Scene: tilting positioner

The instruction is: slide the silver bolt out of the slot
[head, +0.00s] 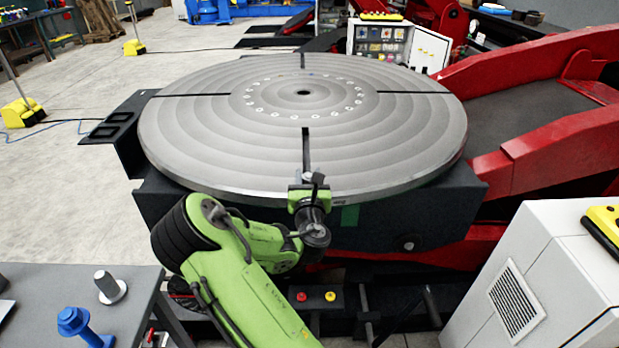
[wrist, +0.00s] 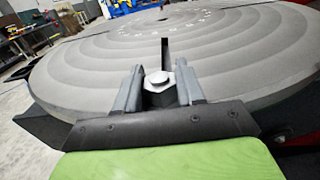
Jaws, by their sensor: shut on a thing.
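The silver bolt (wrist: 160,78), with a round head over a wider hexagonal piece, stands upright between my gripper's two grey fingers in the wrist view. My gripper (wrist: 160,88) is shut on it. In the head view my gripper (head: 309,190) is at the near rim of the round grey turntable (head: 215,130), and the bolt is not clearly visible there. The near radial slot (head: 306,150) runs from the rim toward the centre, in line with the bolt. Whether the bolt's lower part is still within the slot is hidden by my fingers.
On a grey side table (head: 40,285) at lower left stand another silver bolt-shaped piece (head: 107,287) and a blue one (head: 82,325). A white cabinet (head: 530,285) stands at lower right. Red machine arms (head: 560,140) flank the turntable's right side. The turntable's top is otherwise clear.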

